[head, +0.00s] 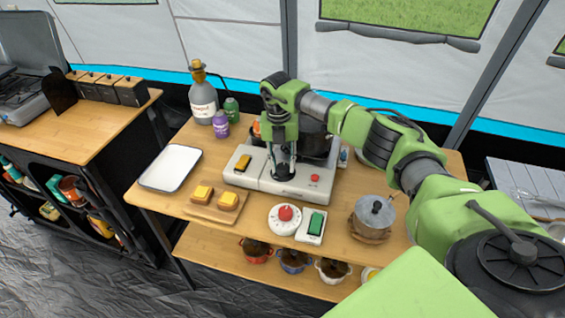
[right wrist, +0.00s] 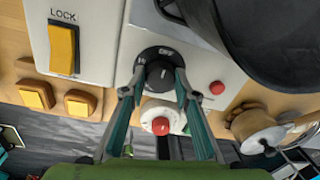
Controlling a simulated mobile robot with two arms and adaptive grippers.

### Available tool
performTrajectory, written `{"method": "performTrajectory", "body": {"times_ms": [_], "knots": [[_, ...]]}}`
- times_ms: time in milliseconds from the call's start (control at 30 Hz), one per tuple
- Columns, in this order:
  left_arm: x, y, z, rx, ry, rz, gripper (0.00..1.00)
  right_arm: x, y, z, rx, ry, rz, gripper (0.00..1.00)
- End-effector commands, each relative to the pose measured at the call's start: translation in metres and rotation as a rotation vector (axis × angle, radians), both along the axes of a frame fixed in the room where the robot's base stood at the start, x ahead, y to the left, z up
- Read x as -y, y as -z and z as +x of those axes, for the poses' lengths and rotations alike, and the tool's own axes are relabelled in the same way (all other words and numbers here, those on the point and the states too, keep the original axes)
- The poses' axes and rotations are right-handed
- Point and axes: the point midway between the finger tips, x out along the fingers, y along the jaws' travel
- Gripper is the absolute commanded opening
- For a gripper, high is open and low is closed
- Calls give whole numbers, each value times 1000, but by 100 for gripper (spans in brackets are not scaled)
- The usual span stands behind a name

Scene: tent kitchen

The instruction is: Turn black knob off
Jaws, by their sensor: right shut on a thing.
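The black knob (right wrist: 159,76) sits on the front panel of a white appliance (head: 263,182), with a dark dial around it lettered "OFF" at the top in the right wrist view. My right gripper (head: 284,172) points down at the panel from above. In the right wrist view its two fingers (right wrist: 157,88) stand on either side of the knob, shut on it. In the head view the gripper hides most of the knob. Which mark the knob points to is not clear. My left gripper is not in view.
A yellow LOCK switch (right wrist: 63,48) and a red button (right wrist: 217,88) flank the knob. In front stand a round white device with a red top (head: 285,214), a green switch (head: 316,223) and a small pot (head: 374,212). A white tray (head: 170,168) lies left.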

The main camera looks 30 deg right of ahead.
Motion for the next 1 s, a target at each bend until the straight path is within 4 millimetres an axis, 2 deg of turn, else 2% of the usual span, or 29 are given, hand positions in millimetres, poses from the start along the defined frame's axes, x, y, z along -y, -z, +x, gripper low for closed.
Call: {"method": "performTrajectory", "body": {"times_ms": [600, 633, 700, 1000], "knots": [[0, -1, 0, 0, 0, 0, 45, 1, -1, 1, 4, 45, -1, 6], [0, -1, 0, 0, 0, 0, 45, 1, -1, 1, 4, 45, -1, 33], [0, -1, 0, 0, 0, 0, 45, 1, -1, 1, 4, 44, -1, 44], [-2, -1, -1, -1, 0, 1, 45, 0, -1, 1, 2, 43, 0, 44]]}}
